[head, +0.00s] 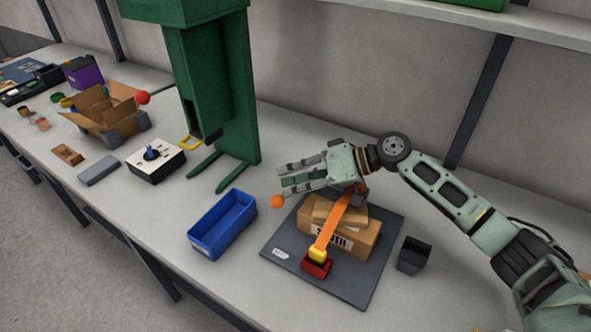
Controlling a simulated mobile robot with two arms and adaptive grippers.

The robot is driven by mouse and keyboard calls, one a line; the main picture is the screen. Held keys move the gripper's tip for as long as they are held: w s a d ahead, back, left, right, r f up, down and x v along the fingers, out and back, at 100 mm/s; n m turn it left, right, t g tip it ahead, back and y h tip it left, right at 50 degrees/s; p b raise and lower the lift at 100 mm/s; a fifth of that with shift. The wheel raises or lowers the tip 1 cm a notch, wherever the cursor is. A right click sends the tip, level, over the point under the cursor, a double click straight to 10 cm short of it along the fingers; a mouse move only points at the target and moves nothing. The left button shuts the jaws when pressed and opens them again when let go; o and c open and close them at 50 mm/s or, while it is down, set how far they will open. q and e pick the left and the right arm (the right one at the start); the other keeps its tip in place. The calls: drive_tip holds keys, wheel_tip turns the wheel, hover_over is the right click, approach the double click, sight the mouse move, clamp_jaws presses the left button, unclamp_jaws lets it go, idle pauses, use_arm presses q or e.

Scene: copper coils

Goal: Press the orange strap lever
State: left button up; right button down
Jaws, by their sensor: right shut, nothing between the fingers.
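An orange strap (338,224) runs over a cardboard box (362,240) on a dark grey plate (362,287). At its near end is a red buckle (316,267) with a yellow part (318,254). An orange ball (278,201) shows at the plate's left edge; what it is fixed to cannot be made out. My right gripper (283,176) is shut and empty, pointing left above the far left of the plate, just above the orange ball in the picture. Its wrist hides the strap's far end. Whether it touches anything is unclear. My left gripper is out of view.
A blue bin (222,226) stands left of the plate, and a small black bin (413,255) to its right. A green press-like stand (235,130) rises behind. A black-and-white switch box (155,163) and an open carton (103,117) stand further left. The front bench edge is clear.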

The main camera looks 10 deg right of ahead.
drive_tip(key=v, duration=1.2)
idle(0.7)
